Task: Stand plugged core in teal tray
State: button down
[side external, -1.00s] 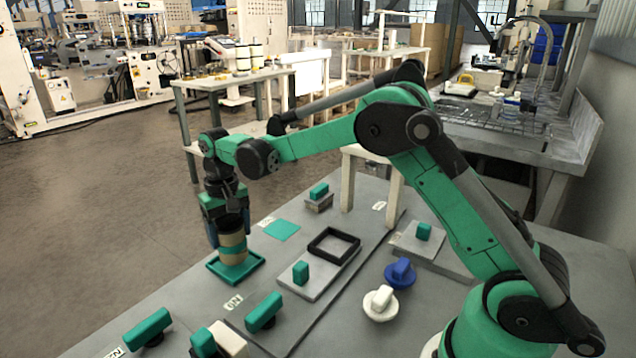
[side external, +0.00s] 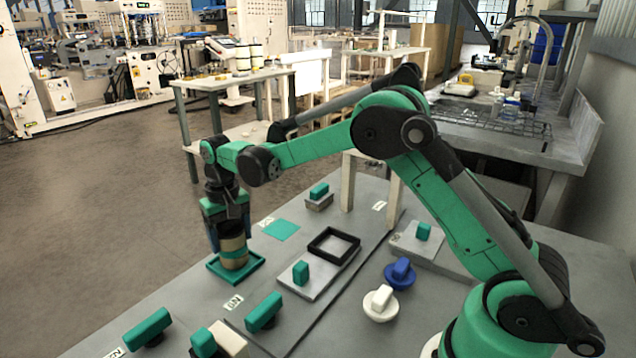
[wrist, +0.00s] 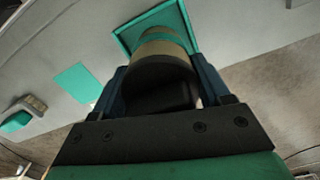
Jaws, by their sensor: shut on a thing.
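The plugged core (side external: 233,248) is a tan upright cylinder with a teal band and a dark top. It stands over the teal tray (side external: 258,269), a low square tray with raised rims near the table's far left edge. My gripper (side external: 228,222) points down from above and is shut around the core's upper part. In the wrist view the core (wrist: 165,48) is between the blue fingers, with the teal tray (wrist: 127,38) behind it. The core's lower end appears inside the rims; I cannot tell whether it touches the tray floor.
A flat teal square (side external: 281,230) lies to the right of the tray. A black square frame (side external: 334,244) and a grey plate with a teal block (side external: 301,272) are further right. Blue (side external: 400,273) and white (side external: 381,303) knobbed discs lie nearer my base.

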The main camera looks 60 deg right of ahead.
jog(key=shift+f, duration=0.55)
dwell(0.4)
grip_release()
jog(key=shift+r, duration=0.15)
jog(key=shift+r, duration=3.9)
